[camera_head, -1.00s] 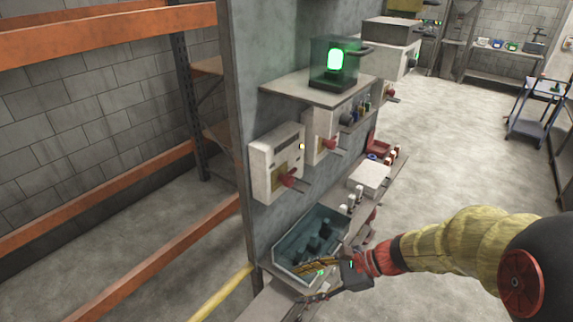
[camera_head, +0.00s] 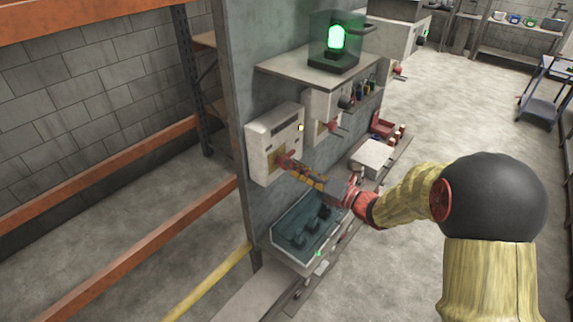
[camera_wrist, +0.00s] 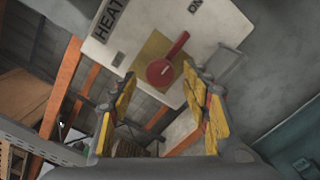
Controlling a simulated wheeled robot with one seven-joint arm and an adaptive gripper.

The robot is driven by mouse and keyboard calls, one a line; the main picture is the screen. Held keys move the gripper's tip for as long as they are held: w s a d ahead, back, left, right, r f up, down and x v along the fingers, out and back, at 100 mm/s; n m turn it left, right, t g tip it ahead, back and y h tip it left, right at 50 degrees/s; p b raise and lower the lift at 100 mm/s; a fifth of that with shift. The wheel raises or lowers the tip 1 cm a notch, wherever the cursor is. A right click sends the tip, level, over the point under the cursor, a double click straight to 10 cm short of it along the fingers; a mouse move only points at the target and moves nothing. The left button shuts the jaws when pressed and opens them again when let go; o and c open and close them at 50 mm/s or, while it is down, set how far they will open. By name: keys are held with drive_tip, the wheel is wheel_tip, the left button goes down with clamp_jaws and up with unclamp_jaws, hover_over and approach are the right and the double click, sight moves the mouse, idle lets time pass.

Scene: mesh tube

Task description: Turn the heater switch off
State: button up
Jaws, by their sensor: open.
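The heater switch box (camera_head: 262,130) is a white box on the grey wall panel. In the wrist view the box (camera_wrist: 125,30) carries a partly cut-off "HEAT" label and an "ON" label near the top edge. Its red switch lever (camera_wrist: 171,57) has a round hub on a tan plate, with the handle slanting up and right on the side of the "ON" label. My gripper (camera_wrist: 160,76) is open, with yellow fingers either side of the hub in the picture; contact cannot be told. In the head view my gripper (camera_head: 295,166) reaches to the red switch, partly hiding it.
A second switch box (camera_head: 322,112) stands to the right, under a shelf with a green lamp (camera_head: 336,38). A blue-grey bin (camera_head: 300,232) is below my gripper. Orange rack beams (camera_head: 100,155) run on the left. Open floor lies to the right.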

sight(289, 159)
drive_tip(key=shift+x, duration=2.05)
drive_tip(key=shift+c, duration=0.2)
drive_tip(key=c, duration=1.1)
drive_tip(key=shift+c, duration=0.2)
